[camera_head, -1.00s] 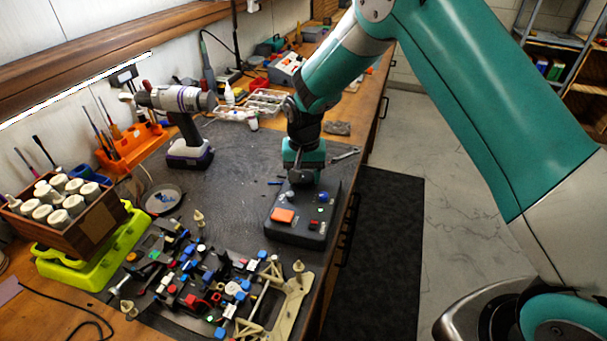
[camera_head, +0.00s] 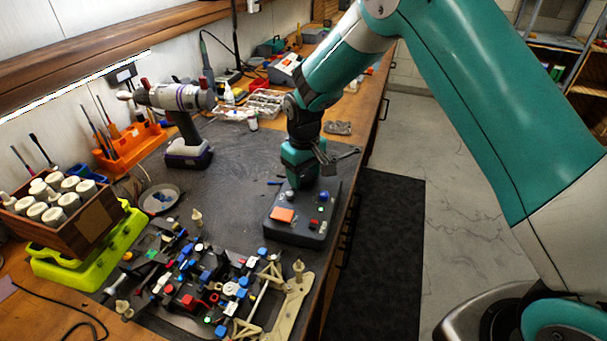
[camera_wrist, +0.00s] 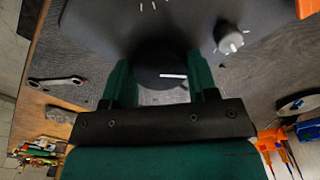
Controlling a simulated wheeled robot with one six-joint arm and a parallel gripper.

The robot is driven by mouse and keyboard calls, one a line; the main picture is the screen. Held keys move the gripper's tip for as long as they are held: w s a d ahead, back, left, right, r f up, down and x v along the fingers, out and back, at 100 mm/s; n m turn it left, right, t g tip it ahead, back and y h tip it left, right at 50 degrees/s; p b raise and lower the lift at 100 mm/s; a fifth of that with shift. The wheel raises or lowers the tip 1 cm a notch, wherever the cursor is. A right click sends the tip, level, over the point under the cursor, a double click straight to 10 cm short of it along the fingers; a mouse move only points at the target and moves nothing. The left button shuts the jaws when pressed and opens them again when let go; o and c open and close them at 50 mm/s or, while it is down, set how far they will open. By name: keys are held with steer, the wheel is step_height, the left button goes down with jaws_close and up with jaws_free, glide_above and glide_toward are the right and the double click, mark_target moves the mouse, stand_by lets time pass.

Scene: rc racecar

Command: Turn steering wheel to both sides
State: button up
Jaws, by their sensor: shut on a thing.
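The steering wheel appears to be the black round knob (camera_wrist: 155,77) with a white line, at the far end of a dark control box (camera_head: 294,236). My gripper (camera_wrist: 163,80) points down and is shut on this knob, with one green finger on each side of it. In the head view my gripper (camera_head: 303,182) is over the box's far edge and hides the knob. In the wrist view the knob's white line lies about level, pointing right. A smaller grey knob (camera_wrist: 230,38) sits on the box beside the right finger.
A cordless drill (camera_head: 183,125) stands to the left. A wrench (camera_wrist: 56,81) lies near the bench edge. The mat left of the box is mostly clear.

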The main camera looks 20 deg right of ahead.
mark_target(304, 175)
steer(key=shift+n, duration=0.5)
steer(key=o, duration=0.9)
steer(key=shift+r, duration=0.15)
step_height(304, 175, up, 17)
steer(key=b, duration=0.2)
steer(key=shift+r+b, duration=0.1)
steer(key=shift+b, duration=0.3)
